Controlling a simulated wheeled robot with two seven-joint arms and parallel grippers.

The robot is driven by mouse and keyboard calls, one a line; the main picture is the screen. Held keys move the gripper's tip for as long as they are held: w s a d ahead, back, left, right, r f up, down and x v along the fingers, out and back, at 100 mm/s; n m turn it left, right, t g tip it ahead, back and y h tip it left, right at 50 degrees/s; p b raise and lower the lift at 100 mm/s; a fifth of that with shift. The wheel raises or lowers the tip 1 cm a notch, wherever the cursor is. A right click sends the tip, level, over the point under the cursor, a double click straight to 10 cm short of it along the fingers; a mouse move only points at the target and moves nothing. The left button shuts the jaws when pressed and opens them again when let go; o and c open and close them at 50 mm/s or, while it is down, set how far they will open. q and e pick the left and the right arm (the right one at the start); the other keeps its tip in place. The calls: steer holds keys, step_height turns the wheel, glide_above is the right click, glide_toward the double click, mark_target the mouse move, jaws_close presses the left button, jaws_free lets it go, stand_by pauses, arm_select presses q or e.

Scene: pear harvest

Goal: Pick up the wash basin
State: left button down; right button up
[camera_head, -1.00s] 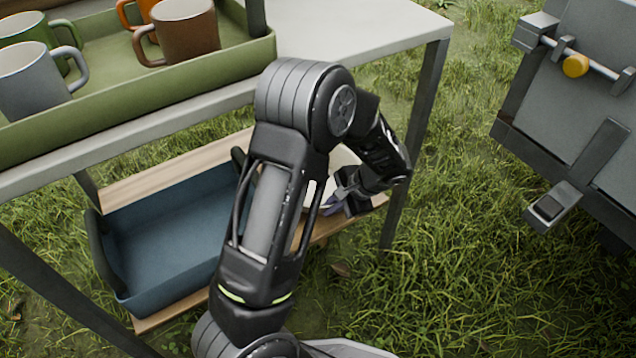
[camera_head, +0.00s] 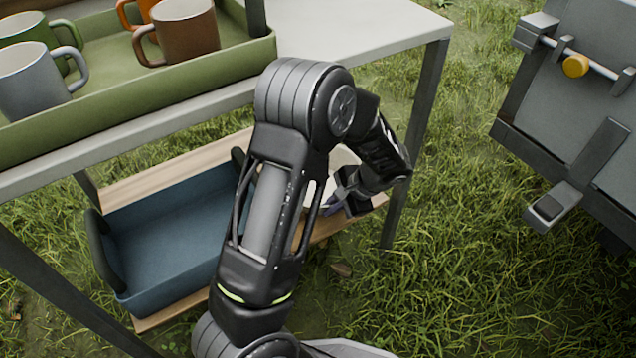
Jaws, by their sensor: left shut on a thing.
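A white, basin-like object (camera_head: 345,160), which looks like the wash basin, sits at the right end of the lower wooden shelf. My arm hides most of it, so its full shape cannot be told. My left gripper (camera_head: 335,200) is at its near right side, shut on what appears to be its edge. A small purplish patch shows at the fingertips, and the exact contact is hard to see. My right gripper is not in view.
A blue bin (camera_head: 165,235) with dark handles stands left on the shelf (camera_head: 160,168). Above, a green tray (camera_head: 160,92) holds several mugs on the grey tabletop (camera_head: 330,30). A table leg (camera_head: 420,110) stands close right of my gripper. A grey cart (camera_head: 575,120) is farther right, over grass.

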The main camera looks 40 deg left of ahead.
arm_select(q)
steer(key=shift+r, duration=0.1)
step_height(320, 180, up, 10)
steer(key=p, duration=0.4)
steer(key=shift+p, duration=0.4)
stand_by(0.3)
